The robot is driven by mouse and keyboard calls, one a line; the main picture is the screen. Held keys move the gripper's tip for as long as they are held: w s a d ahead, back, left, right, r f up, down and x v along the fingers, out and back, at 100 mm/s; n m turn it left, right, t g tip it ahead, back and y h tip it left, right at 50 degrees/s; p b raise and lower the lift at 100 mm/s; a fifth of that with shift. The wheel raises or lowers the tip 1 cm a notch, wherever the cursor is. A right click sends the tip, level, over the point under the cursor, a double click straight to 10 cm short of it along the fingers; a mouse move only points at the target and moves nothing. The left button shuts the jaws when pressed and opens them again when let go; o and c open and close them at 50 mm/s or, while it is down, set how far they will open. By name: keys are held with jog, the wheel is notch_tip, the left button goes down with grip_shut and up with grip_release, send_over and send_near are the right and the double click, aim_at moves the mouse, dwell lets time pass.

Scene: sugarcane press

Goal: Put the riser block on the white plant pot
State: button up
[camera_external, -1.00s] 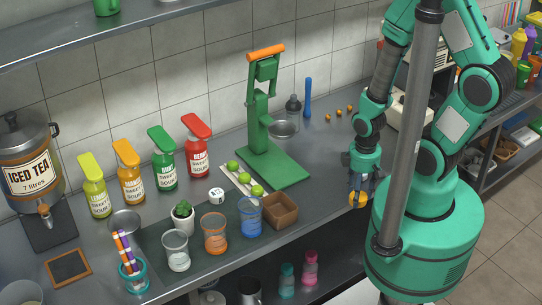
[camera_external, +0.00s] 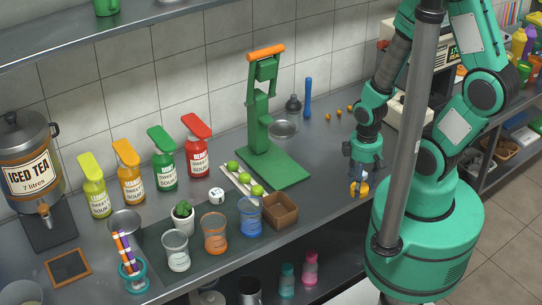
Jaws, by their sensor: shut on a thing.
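The white plant pot (camera_external: 184,224) stands on the counter left of centre, with a small green plant in it. It is behind the clear and orange cups. My gripper (camera_external: 359,189) is at the right, above the counter's front edge and far from the pot. It points down and is shut on a small orange-yellow thing (camera_external: 361,190), partly hidden by the fingers. I cannot tell if this is the riser block. No other thing is clearly a riser block.
A clear cup (camera_external: 175,251), an orange cup (camera_external: 215,234), a blue cup (camera_external: 250,218) and a brown box (camera_external: 281,212) line the front. A green press (camera_external: 275,166) stands behind, with limes on a board. Sauce bottles stand at back left. Counter between box and gripper is clear.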

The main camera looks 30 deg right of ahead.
notch_tip(320, 180, up, 11)
jog(key=w+a+r, duration=0.1)
jog(key=w+a, duration=0.8)
jog(key=w+a+f+n+p, duration=0.1)
jog(key=w+a, duration=0.1)
jog(key=a, duration=1.3)
jog(key=w+a+f+n, duration=0.1)
jog(key=w+a, duration=0.1)
jog(key=a, duration=1.3)
jog(key=f, duration=0.4)
jog(key=shift+w+d+f, duration=0.1)
jog(key=shift+w+f, duration=0.2)
send_over(182, 211)
jog(key=shift+s+f+b, duration=0.1)
jog(key=shift+f+b, duration=0.3)
jog(key=shift+f, duration=0.35)
